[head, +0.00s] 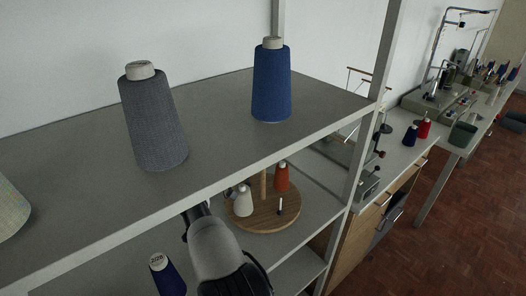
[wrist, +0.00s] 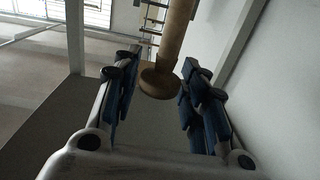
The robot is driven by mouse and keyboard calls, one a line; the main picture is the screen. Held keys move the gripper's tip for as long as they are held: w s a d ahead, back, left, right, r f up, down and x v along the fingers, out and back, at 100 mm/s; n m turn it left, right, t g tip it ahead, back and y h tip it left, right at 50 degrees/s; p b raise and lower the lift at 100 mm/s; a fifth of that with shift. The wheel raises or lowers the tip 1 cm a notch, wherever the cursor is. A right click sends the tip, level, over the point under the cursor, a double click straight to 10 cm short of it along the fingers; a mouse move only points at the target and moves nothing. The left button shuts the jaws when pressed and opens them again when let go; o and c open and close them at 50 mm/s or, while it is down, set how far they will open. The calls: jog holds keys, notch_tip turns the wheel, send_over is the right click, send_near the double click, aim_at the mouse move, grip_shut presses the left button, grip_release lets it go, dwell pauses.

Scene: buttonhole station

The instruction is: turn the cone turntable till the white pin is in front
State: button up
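The round wooden cone turntable (head: 262,218) sits on the lower shelf in the head view. A wooden post (head: 263,184) rises at its middle. A white cone (head: 243,201) stands on its left side and an orange cone (head: 282,177) towards its back right. A thin white pin (head: 279,205) with a dark part stands bare near the front right. My gripper (wrist: 160,65) is open in the wrist view, its blue-padded fingers apart on either side of a wooden rod with a round end (wrist: 160,84). I cannot tell whether they touch it. In the head view my fingertips are not clearly visible.
The upper shelf (head: 220,100) overhangs the turntable and carries a grey cone (head: 153,118) and a blue cone (head: 271,82). Another dark blue cone (head: 168,277) stands below, left of my arm. A shelf upright (head: 367,130) stands to the right.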

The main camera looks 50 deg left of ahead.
jog(key=shift+o, duration=0.9)
jog(key=shift+w, duration=0.1)
jog(key=shift+r, duration=0.1)
jog(key=s, duration=1.2)
jog(key=shift+d, duration=0.4)
